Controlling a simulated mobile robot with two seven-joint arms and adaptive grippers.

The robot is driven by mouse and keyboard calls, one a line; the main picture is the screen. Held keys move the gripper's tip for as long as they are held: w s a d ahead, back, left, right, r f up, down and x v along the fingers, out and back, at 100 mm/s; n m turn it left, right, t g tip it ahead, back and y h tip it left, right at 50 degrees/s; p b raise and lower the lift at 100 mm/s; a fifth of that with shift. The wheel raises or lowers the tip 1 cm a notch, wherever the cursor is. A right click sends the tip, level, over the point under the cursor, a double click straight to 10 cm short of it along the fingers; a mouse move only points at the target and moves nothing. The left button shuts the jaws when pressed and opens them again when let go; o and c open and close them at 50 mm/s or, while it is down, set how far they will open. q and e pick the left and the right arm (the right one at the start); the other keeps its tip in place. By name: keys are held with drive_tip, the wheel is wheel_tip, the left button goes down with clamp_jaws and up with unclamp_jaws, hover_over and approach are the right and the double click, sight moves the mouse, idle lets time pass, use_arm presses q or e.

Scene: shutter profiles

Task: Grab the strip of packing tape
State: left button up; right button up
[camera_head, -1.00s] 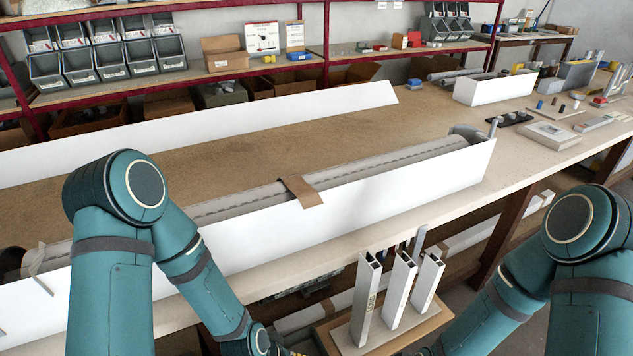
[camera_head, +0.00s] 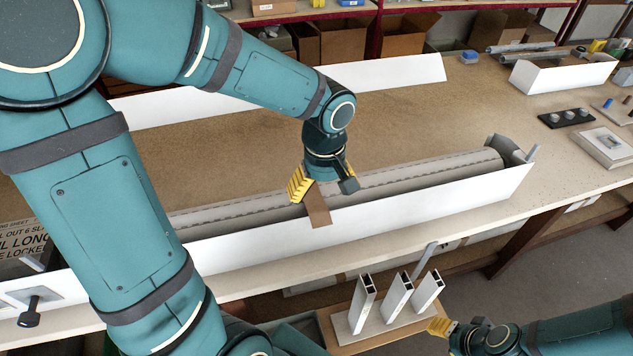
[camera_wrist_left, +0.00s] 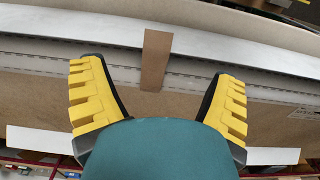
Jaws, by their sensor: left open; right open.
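The strip of packing tape (camera_head: 318,207) is a short brown band that lies over the rolled grey shutter profile (camera_head: 400,181) and hangs over the white front panel of the long box. In the left wrist view the tape (camera_wrist_left: 156,60) sits between the two yellow fingers, ahead of them. My left gripper (camera_head: 322,187) is just above the tape, open, with nothing between its fingers; it also shows in the left wrist view (camera_wrist_left: 155,95). My right gripper (camera_head: 440,328) is low at the front, beside the upright metal profiles; its fingers show only in part.
The long white-walled box (camera_head: 430,211) runs along the bench's front edge. Upright metal profile samples (camera_head: 398,297) stand on a wooden stand below the bench. A smaller white box (camera_head: 565,76) and small parts lie at the right. The brown bench top behind the roll is mostly clear.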

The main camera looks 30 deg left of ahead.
sight(312, 205)
use_arm(q)
wheel_tip(312, 205, down, 7)
drive_tip(key=shift+f+b, duration=0.15)
drive_tip(key=shift+b, duration=0.25)
drive_tip(key=shift+w+f, duration=0.1)
drive_tip(key=shift+f, duration=2.75)
drive_tip(key=c, duration=0.9)
